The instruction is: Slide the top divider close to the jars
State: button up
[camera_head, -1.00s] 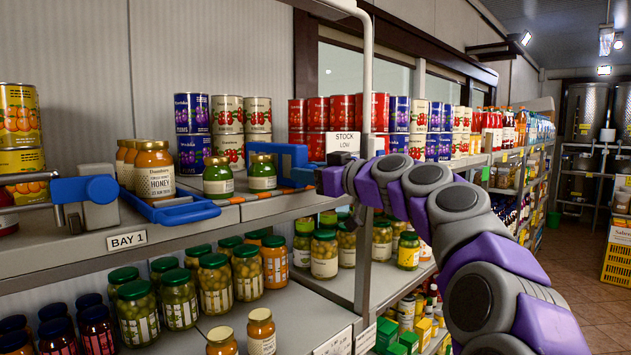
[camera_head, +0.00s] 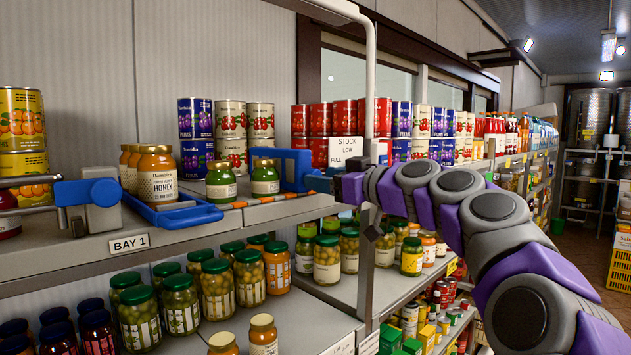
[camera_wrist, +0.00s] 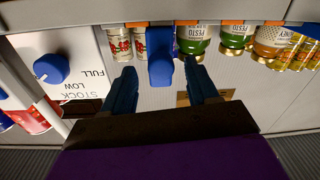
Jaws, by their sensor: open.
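My gripper (camera_wrist: 160,66) is open, one blue finger on either side of the divider's front end, with gaps showing. In the head view my wrist (camera_head: 348,188) is at the shelf front and the fingertips are unclear.
A STOCK sign (camera_head: 345,150) with a blue dial (camera_wrist: 51,69) stands near my wrist. A grey post (camera_head: 368,70) rises behind my arm.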

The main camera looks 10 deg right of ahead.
jog(key=b+v, duration=0.1)
jog(key=v, duration=1.2)
jog(key=shift+s+d, duration=0.15)
jog(key=shift+d, duration=0.25)
jog(key=s+a+f+m+g+h+b, duration=0.1)
jog(key=s+a+f+g, duration=0.25)
jog(key=a+f, duration=0.4)
jog(key=s+a+f+g+h+b, duration=0.15)
jog(key=s+a+f, duration=0.3)
jog(key=f, duration=0.65)
jog(key=s+a+f+m+g+h+b, duration=0.1)
jog(key=s+a+f+g, duration=0.35)
jog(key=f, duration=0.45)
jog(key=s+d+f+m+g+h+b, duration=0.2)
jog(key=s+d+f, duration=0.3)
jog(key=s+f, duration=0.7)
jog(key=s+d+f+m+g+h+b, duration=0.1)
jog(key=s+d+f+m+g+h, duration=0.3)
jog(key=s+f, duration=0.8)
notch_tip(320, 180, down, 3)
jog(key=shift+s+d+r+m+h+b, duration=0.25)
jog(key=shift+d+m+h+b, duration=0.2)
jog(key=shift+m+h, duration=0.3)
jog(key=shift+w+g, duration=0.1)
jog(key=shift+g, duration=0.15)
